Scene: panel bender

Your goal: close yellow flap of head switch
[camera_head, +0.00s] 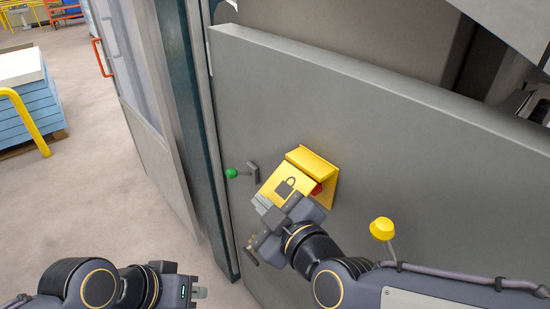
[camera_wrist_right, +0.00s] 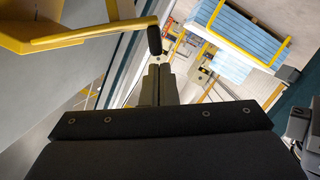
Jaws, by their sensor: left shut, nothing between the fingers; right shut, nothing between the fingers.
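The yellow flap (camera_head: 284,186) with a black padlock symbol is part of a yellow head switch housing (camera_head: 312,162) on a grey panel. The flap stands tilted out from the housing, and a red part (camera_head: 317,189) shows in the gap behind it. My right gripper (camera_head: 262,204) is shut and empty at the flap's lower left edge; I cannot tell whether it touches. In the right wrist view, its closed fingers (camera_wrist_right: 158,72) lie below and right of the yellow flap (camera_wrist_right: 95,38). My left gripper (camera_head: 198,292) is shut and empty at the bottom left, far from the flap.
A yellow knob (camera_head: 382,228) stands to the right, near my right forearm. A blue stack (camera_head: 25,100) stands on the floor at the far left. The floor (camera_head: 90,200) between is clear.

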